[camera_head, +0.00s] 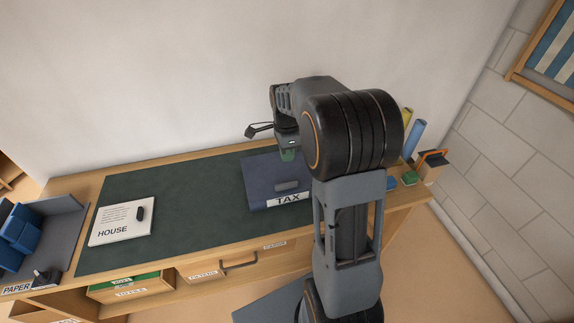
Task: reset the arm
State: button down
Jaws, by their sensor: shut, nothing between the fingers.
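My arm rises from the bottom right of the head view and bends at a large dark joint. My gripper (288,154) hangs at the arm's far end, above the back part of the blue TAX folder (262,172). It is shut and holds nothing. I cannot tell how high it is above the folder. A small grey object (287,186) lies on the folder near its label. The arm hides part of the desk to the right.
The desk's dark green mat (190,215) has clear room between the folder and the white HOUSE booklet (122,221). A grey tray (60,237) with blue items is at left. Drawers (238,262) face the front.

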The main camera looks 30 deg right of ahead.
jog(key=shift+r, duration=1.4)
jog(key=s+a+n+t, duration=0.2)
jog(key=s+a+n, duration=0.2)
jog(key=s+n, duration=0.4)
jog(key=s+a+r+n+t, duration=0.1)
jog(key=s+a+n, duration=0.4)
jog(key=n, duration=0.7)
jog(key=shift+s+a+r+t, duration=0.3)
jog(key=shift+s+t, duration=0.5)
jog(key=shift+s, duration=0.6)
